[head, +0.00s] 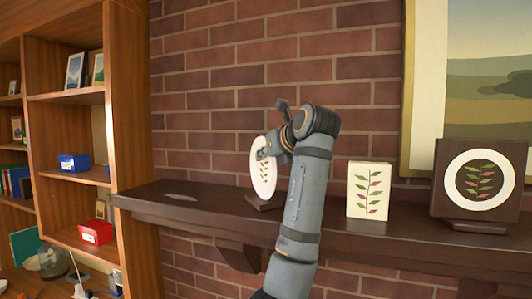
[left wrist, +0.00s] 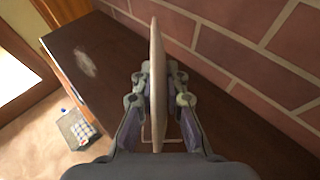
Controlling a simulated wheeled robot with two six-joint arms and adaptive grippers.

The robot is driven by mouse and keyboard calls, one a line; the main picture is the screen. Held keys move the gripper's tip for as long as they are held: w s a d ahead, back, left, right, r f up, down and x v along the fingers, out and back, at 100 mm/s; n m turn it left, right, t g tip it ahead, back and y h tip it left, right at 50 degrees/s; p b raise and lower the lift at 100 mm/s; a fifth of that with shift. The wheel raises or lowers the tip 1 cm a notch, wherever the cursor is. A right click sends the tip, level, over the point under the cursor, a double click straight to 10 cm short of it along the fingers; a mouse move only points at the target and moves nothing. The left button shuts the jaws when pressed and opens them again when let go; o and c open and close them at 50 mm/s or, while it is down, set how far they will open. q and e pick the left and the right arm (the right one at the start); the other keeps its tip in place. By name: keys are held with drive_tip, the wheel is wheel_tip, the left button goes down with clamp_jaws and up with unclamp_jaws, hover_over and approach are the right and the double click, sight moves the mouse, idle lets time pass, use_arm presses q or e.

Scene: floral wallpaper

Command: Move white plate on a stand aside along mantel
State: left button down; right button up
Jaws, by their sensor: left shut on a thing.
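The white plate (head: 262,176) stands upright on a small dark stand (head: 264,201) on the dark wooden mantel (head: 170,205). It has a leafy pattern on its face, partly covered by my gripper. My left gripper (head: 268,153) is at the plate's upper right part and is shut on it. In the left wrist view the plate (left wrist: 156,70) shows edge-on between the two fingers (left wrist: 157,95). The stand is mostly hidden there. My right gripper is not in view.
A cream block with a leaf picture (head: 370,190) and a dark framed round plate (head: 479,181) stand farther right on the mantel. The mantel left of the plate is bare except for a pale mark (head: 180,197). A brick wall (head: 210,100) is behind; a bookcase (head: 128,100) stands at left.

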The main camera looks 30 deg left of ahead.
use_arm(q)
drive_tip(key=shift+s+f, duration=0.1)
drive_tip(key=c, duration=1.4)
unclamp_jaws()
drive_tip(key=shift+d, duration=0.1)
drive_tip(key=b+v, duration=0.6)
drive_tip(key=v, duration=0.6)
